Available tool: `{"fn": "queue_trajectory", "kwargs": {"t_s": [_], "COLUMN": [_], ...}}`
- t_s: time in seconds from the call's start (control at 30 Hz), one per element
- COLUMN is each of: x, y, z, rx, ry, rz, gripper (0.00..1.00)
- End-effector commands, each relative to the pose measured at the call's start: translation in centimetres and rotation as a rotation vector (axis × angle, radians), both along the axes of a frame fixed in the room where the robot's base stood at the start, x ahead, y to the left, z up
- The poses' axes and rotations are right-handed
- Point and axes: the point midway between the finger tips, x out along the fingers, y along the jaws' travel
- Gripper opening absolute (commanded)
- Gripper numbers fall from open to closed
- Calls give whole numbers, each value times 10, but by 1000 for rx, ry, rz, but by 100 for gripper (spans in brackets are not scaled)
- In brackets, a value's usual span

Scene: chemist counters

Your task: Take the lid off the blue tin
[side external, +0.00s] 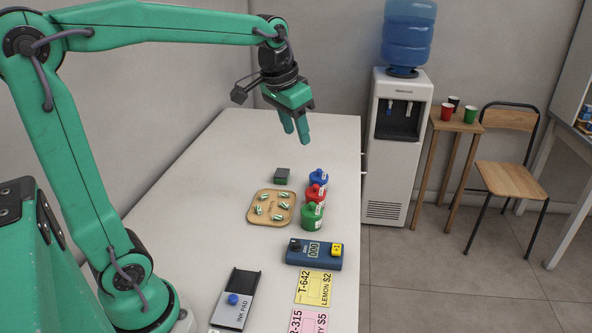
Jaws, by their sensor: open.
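The blue tin (319,180) stands at the far end of a row of three tins near the right edge of the counter. It has a blue lid with a small knob, and the lid appears to be on. The red tin in front hides its lower part. My gripper (296,136) is above the far part of the counter, up and to the left of the blue tin in the picture. Its fingers point down, apart and empty. It does not touch any tin.
A red tin (316,189) and a green tin (312,217) stand in front of the blue one. A wooden tray (255,219) with several small pieces, a dark box (282,175), a blue counter device (314,262) and an ink pad (237,299) lie nearby. The counter's far end (260,130) is clear.

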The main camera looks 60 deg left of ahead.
Motion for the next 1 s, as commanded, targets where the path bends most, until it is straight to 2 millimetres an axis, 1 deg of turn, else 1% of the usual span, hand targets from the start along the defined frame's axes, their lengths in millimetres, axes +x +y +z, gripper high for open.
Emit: {"fn": "queue_trajectory", "kwargs": {"t_s": [0.03, 0.1, 0.27, 0.47, 0.6, 0.77, 1.0], "x": [11, 25, 56, 92, 115, 140, 171], "y": [5, 12, 28, 50, 66, 86, 117], "z": [-2, -3, -11, -26, -41, -61, -98], "rx": [0, 1, 1, -1, -4, -9, -18], "ry": [15, 29, 66, 112, 143, 178, 229], "rz": [3, 4, 4, 5, 5, 5, 4], "gripper": [41, 41, 41, 41, 41, 41, 41]}}
